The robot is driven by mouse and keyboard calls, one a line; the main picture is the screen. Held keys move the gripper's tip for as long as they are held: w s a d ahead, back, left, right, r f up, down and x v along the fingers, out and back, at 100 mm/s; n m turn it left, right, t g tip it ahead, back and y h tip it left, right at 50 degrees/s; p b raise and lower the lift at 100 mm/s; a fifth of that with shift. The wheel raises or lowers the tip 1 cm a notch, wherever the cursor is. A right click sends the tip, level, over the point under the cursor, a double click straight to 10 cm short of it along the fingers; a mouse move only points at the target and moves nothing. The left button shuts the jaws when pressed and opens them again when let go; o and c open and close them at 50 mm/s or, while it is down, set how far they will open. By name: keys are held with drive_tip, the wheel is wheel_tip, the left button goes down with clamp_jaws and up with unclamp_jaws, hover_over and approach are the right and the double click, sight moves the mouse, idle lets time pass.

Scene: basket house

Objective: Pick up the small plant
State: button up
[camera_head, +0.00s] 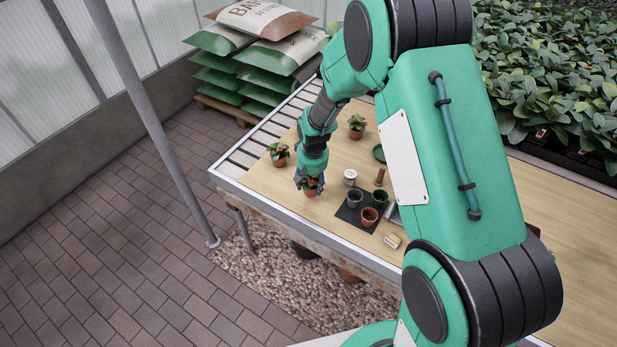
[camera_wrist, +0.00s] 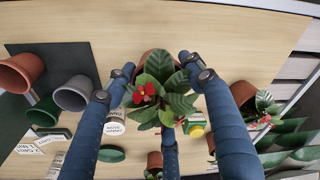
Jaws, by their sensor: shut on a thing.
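The small plant, with green leaves and a red flower in a terracotta pot, is at my gripper (camera_head: 309,178) near the table's front-left edge in the head view. The plant (camera_head: 312,187) shows just below my fingers there. In the wrist view the plant (camera_wrist: 155,92) fills the middle, its leaves hiding most of the pot (camera_wrist: 152,60). My gripper (camera_wrist: 158,72) is shut on the pot, with dark blue fingers on either side and one below. I cannot tell whether the pot touches the table.
Two similar potted plants stand on the table, one to the left (camera_head: 278,152) and one farther back (camera_head: 357,123). A dark mat (camera_head: 345,214) with grey, green and terracotta empty pots lies right of my gripper. A white container (camera_head: 350,176) stands close by.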

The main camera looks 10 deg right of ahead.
drive_tip(key=s+r+p, duration=0.1)
drive_tip(key=s+p, duration=0.1)
drive_tip(key=s, duration=1)
drive_tip(key=shift+s+d, duration=0.25)
drive_tip(key=shift+d, duration=0.05)
drive_tip(key=shift+w+r, duration=0.1)
drive_tip(key=shift+m, duration=0.4)
drive_tip(key=w+d+r+p, duration=0.1)
drive_tip(key=w+d, duration=0.4)
drive_tip(key=w, duration=0.1)
drive_tip(key=w+d+r+p, duration=0.1)
drive_tip(key=w+d+p, duration=0.1)
drive_tip(key=w+d, duration=0.3)
drive_tip(key=w+d+r+p, duration=0.2)
drive_tip(key=w+d, duration=0.3)
drive_tip(key=w, duration=0.1)
drive_tip(key=shift+w+d+r, duration=0.1)
drive_tip(key=shift+w+d, duration=0.25)
drive_tip(key=shift+d, duration=0.05)
drive_tip(key=w+d+p, duration=0.2)
drive_tip(key=w+d, duration=0.2)
drive_tip(key=d, duration=0.6)
drive_tip(key=w+d+r+p, duration=0.1)
drive_tip(key=w+d, duration=0.4)
drive_tip(key=d, duration=0.5)
drive_tip(key=shift+w+d+r+p, duration=0.15)
drive_tip(key=shift+w+r+p, duration=0.1)
drive_tip(key=shift+p, duration=0.45)
drive_tip(key=shift+f, duration=0.1)
